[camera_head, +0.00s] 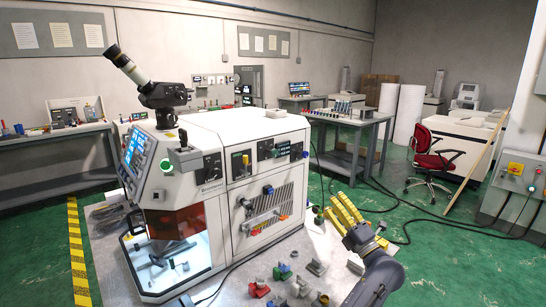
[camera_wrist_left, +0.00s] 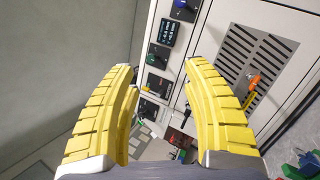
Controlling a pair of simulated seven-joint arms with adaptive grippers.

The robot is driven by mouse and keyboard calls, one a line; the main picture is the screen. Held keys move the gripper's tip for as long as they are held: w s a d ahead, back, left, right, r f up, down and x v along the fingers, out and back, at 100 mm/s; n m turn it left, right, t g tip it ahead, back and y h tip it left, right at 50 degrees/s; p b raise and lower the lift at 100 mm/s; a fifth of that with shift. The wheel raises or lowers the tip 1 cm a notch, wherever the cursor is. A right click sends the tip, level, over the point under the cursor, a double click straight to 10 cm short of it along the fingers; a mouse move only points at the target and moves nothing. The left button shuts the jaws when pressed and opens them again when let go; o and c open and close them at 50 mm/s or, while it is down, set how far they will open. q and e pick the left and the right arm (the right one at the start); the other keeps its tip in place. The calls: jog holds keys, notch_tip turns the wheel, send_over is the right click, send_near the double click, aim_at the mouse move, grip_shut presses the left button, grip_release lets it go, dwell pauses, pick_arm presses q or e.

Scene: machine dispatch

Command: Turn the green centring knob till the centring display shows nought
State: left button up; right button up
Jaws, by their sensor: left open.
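In the head view the white machine (camera_head: 215,185) carries dark control panels along the top of its side. A small dark display (camera_head: 282,150) sits there; its digits are too small to read. In the left wrist view a display (camera_wrist_left: 168,32) with bluish marks lies beside a panel with a green knob (camera_wrist_left: 157,57). I cannot tell for certain that these are the centring ones. My left gripper (camera_head: 338,207) has yellow fingers and is to the right of the machine, apart from it. It also shows in the left wrist view (camera_wrist_left: 160,72), open with nothing between its fingers.
Loose coloured parts (camera_head: 282,271) lie on the grey table in front of the machine. A vented panel (camera_wrist_left: 252,58) with an orange handle is on the machine's side. A workbench (camera_head: 345,122) and a red chair (camera_head: 432,155) stand farther back. Cables run over the green floor.

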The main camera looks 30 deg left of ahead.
aim_at(276, 154)
pick_arm(q)
jog(key=s+a+r+n+g+h, duration=0.1)
jog(key=a+r+n+g+h, duration=0.1)
jog(key=a+r+n+g, duration=0.3)
jog(key=s+a+r+n+g+h, duration=0.1)
jog(key=a+r+n+g, duration=0.1)
jog(key=r+n, duration=0.35)
jog(key=shift+m, duration=0.65)
jog(key=w+a, duration=0.1)
jog(key=a, duration=0.4)
jog(key=w+a+r, duration=0.1)
jog(key=a, duration=0.5)
jog(key=w+a, duration=0.1)
jog(key=a, duration=0.5)
jog(key=shift+w+r, duration=0.3)
jog(key=shift+r, duration=0.1)
jog(key=shift+d, duration=0.1)
grip_shut()
